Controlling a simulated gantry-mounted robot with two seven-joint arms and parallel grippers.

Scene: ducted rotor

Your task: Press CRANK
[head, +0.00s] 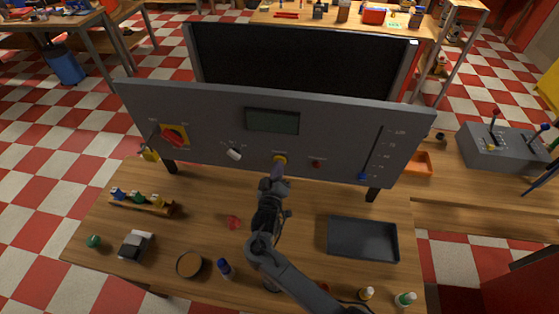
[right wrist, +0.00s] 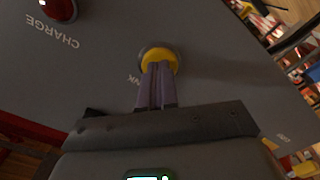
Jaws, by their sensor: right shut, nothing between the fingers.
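The yellow round button (head: 280,159) sits low in the middle of the grey panel (head: 350,120). In the right wrist view the yellow button (right wrist: 161,53) has a grey collar, and a label ending in "NK" shows partly beside it. My right gripper (head: 278,168) is shut and empty, its tips at the button. In the right wrist view the shut fingers (right wrist: 157,68) cover the button's lower part. I cannot tell whether they touch it or whether it is pushed in. My left gripper is not in view.
A red button (right wrist: 58,8) labelled CHARGE is close by. The panel also has a red rotary switch (head: 173,136), a white-tipped toggle (head: 234,154), a display (head: 272,121) and a blue slider knob (head: 362,176). A dark tray (head: 330,240) lies on the bench at right.

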